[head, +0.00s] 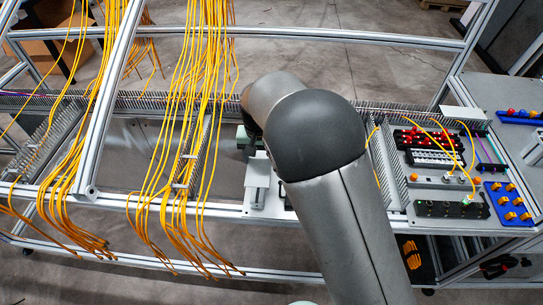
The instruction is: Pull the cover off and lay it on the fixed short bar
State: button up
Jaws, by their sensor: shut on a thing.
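My arm's elbow and forearm fill the middle of the head view and hide the work spot behind them. A pale green-grey part of my wrist shows just left of the elbow. My gripper's fingers are hidden, so I cannot see what is between them. A light grey plate-like piece (258,171) stands just below the wrist at the frame's front rail. I cannot tell whether it is the cover or part of a fixture. I cannot make out the fixed short bar.
Bundles of yellow cables (190,130) hang over the left half of the aluminium frame (130,202). A board with red and black connectors (425,140) is at the right. A blue tray with yellow parts (510,203) lies farther right. Another light plate (463,115) is behind the board.

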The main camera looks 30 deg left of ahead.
jog(key=shift+a+f+b, duration=0.15)
jog(key=shift+f+b, duration=0.15)
jog(key=shift+f, duration=0.35)
jog(key=shift+f+b, duration=1.2)
jog(key=shift+f, duration=0.8)
jog(key=shift+s+f+b, duration=0.1)
jog(key=shift+f+b, duration=0.75)
jog(key=shift+f, duration=0.15)
dwell(0.5)
jog(key=o, duration=1.5)
jog(key=shift+r+p, duration=2.2)
jog(key=shift+r, duration=1.6)
